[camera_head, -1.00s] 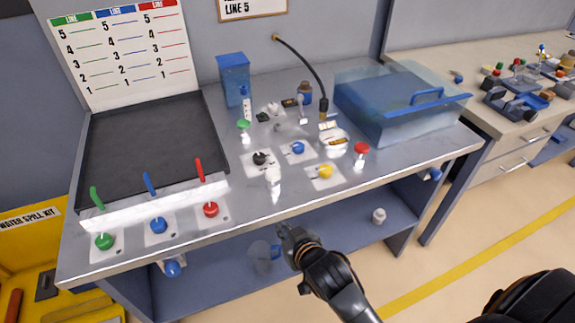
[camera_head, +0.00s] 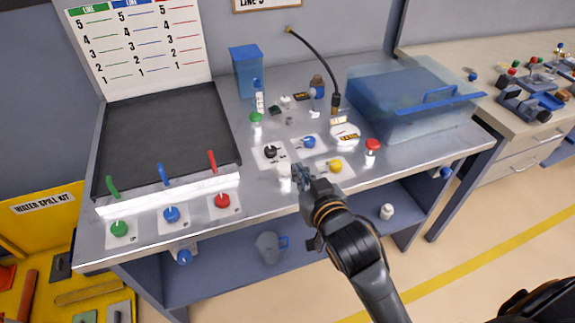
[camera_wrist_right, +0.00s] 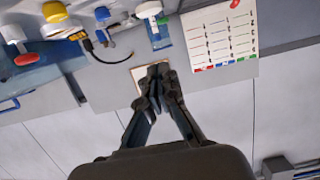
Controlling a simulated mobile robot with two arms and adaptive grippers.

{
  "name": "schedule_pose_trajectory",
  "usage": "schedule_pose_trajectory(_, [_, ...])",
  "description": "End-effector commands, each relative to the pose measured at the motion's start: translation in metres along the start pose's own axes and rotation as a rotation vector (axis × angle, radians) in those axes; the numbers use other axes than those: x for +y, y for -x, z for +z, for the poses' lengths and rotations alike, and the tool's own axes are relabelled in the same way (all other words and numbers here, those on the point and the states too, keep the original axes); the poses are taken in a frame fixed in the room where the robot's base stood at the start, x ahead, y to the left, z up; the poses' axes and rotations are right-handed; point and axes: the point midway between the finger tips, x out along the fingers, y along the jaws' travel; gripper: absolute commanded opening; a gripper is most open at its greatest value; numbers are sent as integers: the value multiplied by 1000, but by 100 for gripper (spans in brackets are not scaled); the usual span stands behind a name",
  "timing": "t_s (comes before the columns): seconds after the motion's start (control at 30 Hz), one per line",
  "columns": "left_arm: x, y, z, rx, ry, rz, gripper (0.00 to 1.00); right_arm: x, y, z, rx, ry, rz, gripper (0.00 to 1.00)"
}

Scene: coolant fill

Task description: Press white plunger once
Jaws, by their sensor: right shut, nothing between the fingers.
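The white plunger (camera_head: 284,173) stands upright near the front edge of the bench, in front of the black knob. My right gripper (camera_head: 299,174) is shut and empty, just right of the plunger in the head view. Whether it touches the plunger cannot be told. In the right wrist view, which is upside down, the closed fingers (camera_wrist_right: 158,76) have nothing between them. A white-topped part (camera_wrist_right: 149,10) shows at the top there; I cannot tell whether it is the plunger. My left gripper is not in view.
A black knob (camera_head: 270,152), a blue knob (camera_head: 309,142), a yellow knob (camera_head: 335,166) and a red mushroom button (camera_head: 372,146) surround the plunger area. A clear blue bin (camera_head: 410,110) stands at right. A dark board (camera_head: 165,135) fills the left.

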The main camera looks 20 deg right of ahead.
Motion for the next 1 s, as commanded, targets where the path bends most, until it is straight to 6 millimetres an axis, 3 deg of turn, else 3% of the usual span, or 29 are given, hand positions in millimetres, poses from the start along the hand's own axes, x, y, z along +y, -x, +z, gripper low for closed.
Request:
schedule_pose_trajectory(0.4, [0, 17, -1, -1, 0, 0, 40, 0, -86, -2, 0, 0, 0, 0])
schedule_pose_trajectory(0.5, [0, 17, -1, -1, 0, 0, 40, 0, -87, 19, -5, 0, 0, 0])
schedule_pose_trajectory(0.63, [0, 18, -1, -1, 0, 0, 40, 0, -90, 32, -2, -1, 1, 0])
schedule_pose_trajectory(1.0, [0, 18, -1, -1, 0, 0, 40, 0, -92, 38, 1, -1, 0, 0])
